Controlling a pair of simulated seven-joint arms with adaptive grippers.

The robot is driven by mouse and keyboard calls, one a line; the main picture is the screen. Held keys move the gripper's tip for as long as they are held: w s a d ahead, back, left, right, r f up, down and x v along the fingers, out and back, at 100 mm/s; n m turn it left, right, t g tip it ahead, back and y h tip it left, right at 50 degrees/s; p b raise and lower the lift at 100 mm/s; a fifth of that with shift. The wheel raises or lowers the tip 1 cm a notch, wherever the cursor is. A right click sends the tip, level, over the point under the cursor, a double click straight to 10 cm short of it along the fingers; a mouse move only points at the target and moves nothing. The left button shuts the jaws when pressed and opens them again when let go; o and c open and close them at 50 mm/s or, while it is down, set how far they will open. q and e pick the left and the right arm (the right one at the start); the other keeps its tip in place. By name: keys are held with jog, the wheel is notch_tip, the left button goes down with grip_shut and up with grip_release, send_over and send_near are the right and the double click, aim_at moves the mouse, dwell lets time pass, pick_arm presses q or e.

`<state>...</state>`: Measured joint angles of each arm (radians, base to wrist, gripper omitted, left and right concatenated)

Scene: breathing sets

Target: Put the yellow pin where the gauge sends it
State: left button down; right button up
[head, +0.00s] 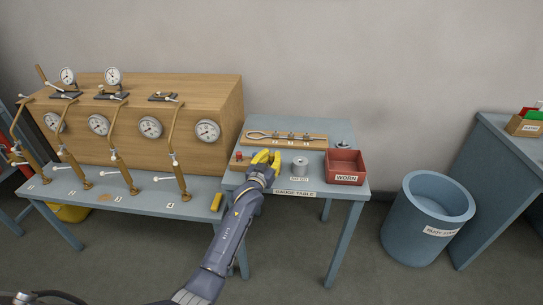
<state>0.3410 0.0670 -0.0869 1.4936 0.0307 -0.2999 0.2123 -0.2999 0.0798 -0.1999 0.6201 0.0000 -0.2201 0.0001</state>
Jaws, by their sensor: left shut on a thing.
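My left gripper (265,158) is over the left part of the gauge table (298,193), just in front of the wooden gauge board (290,138). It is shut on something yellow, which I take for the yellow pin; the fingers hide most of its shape. The gauge board lies at the back of the table, with a wire loop at its left end and several small marked posts. A small red-topped piece (239,156) is left of the gripper. A red open box marked WORN (345,178) is at the table's right. My right gripper is not in view.
A grey metal cylinder (300,166) stands between gripper and red box. A blue bin (410,230) stands right.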

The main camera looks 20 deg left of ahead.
pick_arm(q)
jog(key=shift+f, duration=0.1)
jog(key=c, duration=1.2)
grip_release()
jog(key=shift+c, duration=0.2)
jog(key=shift+s, duration=0.15)
jog(key=s, duration=1.1)
jog(key=shift+s+a, duration=0.3)
jog(key=shift+s, duration=0.05)
